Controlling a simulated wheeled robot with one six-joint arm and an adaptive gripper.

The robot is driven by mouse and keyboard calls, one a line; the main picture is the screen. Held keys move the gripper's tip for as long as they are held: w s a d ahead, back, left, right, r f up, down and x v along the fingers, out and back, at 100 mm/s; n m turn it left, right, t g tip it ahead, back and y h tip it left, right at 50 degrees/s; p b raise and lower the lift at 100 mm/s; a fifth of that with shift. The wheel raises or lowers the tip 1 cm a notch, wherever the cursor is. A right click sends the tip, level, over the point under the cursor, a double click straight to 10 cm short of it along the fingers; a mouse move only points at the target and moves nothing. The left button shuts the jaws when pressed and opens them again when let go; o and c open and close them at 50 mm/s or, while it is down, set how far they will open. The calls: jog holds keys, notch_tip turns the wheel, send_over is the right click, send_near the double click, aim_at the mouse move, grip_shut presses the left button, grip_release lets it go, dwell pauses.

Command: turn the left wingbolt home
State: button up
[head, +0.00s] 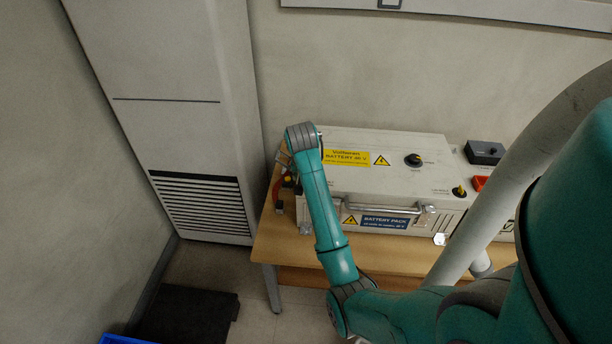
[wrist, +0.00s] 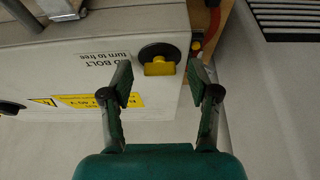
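The wingbolt, a black round disc (wrist: 158,50) with a yellow wing (wrist: 159,69), sits on the pale face of the battery box beside a label ending "BOLT turn to free". My gripper (wrist: 160,75) is open in the wrist view. One finger is on each side of the yellow wing in the picture, with a gap at both sides and nothing held. I cannot tell the depth between fingertips and wing. In the head view the battery box (head: 340,188) stands on the table, and my arm's end at its left side hides the gripper and wingbolt.
The wooden table (head: 395,256) holds the box, which has a front handle (head: 378,208), a knob (head: 413,160) and a yellow warning label (head: 347,158). A tall white cabinet (head: 170,100) stands close on the left.

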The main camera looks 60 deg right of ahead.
jog(key=shift+r, duration=0.2)
jog(key=s+a, duration=0.4)
jog(key=a, duration=0.7)
jog(key=shift+s+a+r, duration=0.3)
jog(key=shift+r, duration=0.05)
